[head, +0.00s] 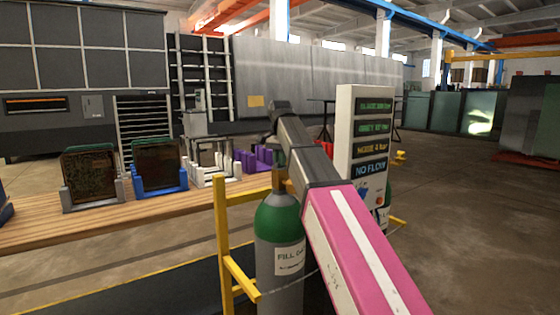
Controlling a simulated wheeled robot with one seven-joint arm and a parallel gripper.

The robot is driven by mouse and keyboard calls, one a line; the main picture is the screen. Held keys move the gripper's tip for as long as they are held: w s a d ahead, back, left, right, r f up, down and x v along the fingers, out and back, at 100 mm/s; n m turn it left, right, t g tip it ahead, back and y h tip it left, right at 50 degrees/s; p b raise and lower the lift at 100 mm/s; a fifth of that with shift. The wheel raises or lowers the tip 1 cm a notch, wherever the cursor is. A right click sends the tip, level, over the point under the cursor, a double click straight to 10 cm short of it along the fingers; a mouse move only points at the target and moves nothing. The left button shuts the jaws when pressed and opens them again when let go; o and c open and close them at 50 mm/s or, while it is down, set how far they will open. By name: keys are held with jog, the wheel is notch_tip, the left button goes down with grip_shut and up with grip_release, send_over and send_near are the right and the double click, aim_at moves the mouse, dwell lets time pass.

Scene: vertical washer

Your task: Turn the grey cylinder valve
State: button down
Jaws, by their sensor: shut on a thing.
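A gas cylinder (279,235) with a green shoulder, grey body and a white label stands upright in the middle of the head view. Its brass-coloured neck (279,180) rises from the shoulder. My pink and grey arm reaches in from the lower right. My gripper (279,158) points down over the cylinder top and is shut on the valve there. The valve itself is mostly hidden by the gripper and wrist.
A yellow frame (222,240) stands around the cylinder, with a thin chain across the front. A wooden bench (110,226) with racks holding boards is at left. Open floor lies at right.

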jog(key=shift+n, duration=1.6)
jog(key=c, duration=1.2)
grip_release()
jog(key=shift+o, duration=0.2)
jog(key=shift+w+r, duration=0.1)
